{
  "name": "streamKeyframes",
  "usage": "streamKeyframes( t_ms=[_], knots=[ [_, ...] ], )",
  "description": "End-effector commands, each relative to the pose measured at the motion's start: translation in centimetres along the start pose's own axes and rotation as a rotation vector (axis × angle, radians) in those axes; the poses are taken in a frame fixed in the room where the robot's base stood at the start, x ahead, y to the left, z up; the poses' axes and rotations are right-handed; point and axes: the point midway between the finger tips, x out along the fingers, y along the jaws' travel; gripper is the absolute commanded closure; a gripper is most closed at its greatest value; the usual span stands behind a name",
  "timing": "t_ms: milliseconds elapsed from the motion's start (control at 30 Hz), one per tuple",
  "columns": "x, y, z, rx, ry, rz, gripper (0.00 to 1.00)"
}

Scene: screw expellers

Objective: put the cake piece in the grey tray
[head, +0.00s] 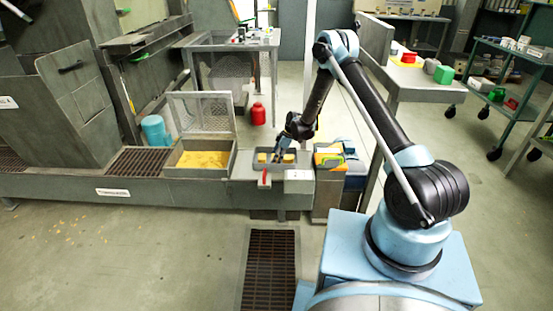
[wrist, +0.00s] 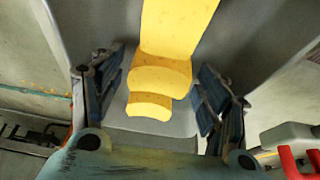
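In the head view my gripper (head: 279,157) is low over a grey tray-like recess (head: 272,171) at the right end of the long grey bench. Yellow cake pieces show at its left (head: 262,157) and right (head: 289,158). In the wrist view my gripper (wrist: 159,75) is open, with blue-grey fingers apart on either side of a yellow cake piece (wrist: 160,78). A larger yellow piece (wrist: 180,25) shows above it and a small one (wrist: 150,106) below it. Gaps show between the fingers and the middle piece. Whether the pieces are joined I cannot tell.
A box of yellow meal (head: 203,159) with a raised mesh lid (head: 203,112) stands left of the recess. A bin with yellow and orange contents (head: 328,156) stands to the right. A red handle (head: 265,177) sticks up at the front edge.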

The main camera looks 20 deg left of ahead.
Motion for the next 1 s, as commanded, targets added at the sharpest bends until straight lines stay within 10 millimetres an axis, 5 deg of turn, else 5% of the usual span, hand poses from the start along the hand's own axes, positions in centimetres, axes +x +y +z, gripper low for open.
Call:
streamKeyframes(
  t_ms=[367, 1000],
  knots=[
    [-0.6, 0.0, 0.0, 0.001, 0.000, 0.000, 0.31],
    [-10.2, 0.0, 0.0, 0.002, 0.000, 0.001, 0.31]
  ],
)
